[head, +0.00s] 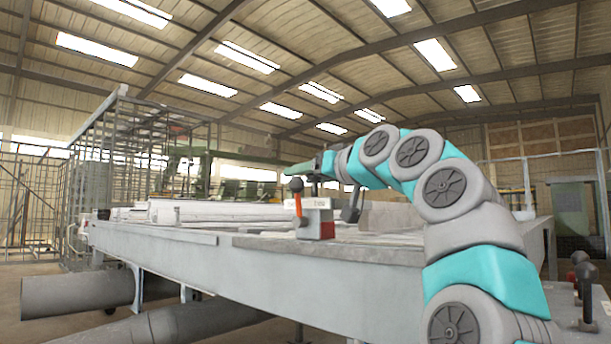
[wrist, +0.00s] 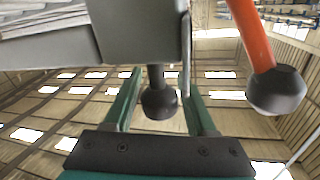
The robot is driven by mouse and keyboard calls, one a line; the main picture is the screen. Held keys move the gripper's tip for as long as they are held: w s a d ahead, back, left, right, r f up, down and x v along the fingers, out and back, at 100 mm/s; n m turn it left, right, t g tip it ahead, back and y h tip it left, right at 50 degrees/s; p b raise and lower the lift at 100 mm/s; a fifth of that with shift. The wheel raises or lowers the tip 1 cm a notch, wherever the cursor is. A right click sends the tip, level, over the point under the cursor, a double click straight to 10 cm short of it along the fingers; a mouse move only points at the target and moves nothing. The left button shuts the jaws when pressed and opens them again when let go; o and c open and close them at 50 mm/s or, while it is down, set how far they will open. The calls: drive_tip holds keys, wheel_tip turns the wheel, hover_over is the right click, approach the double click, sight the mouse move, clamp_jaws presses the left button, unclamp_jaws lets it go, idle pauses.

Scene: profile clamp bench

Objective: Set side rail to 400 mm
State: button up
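A grey clamp block (head: 312,222) with a red part and a pale label strip stands on the bench edge in the head view. An orange lever (head: 299,208) with a dark ball end rises at its left side. The lever also shows at the right in the wrist view (wrist: 250,35), outside my fingers. My gripper (head: 298,171) is above the block, fingers pointing left. In the upside-down wrist view my gripper (wrist: 160,105) is open, with a dark knob (wrist: 158,101) on a short stem between its two green fingers, gaps showing beside it. No readable millimetre scale shows.
The long grey bench (head: 160,248) runs from left to right, with pale profiles (head: 185,210) lying on it. Thick grey pipes (head: 80,293) are below. A wire cage (head: 125,150) stands behind at left. Dark-knobbed levers (head: 586,290) show at lower right.

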clamp_jaws()
idle(1.1)
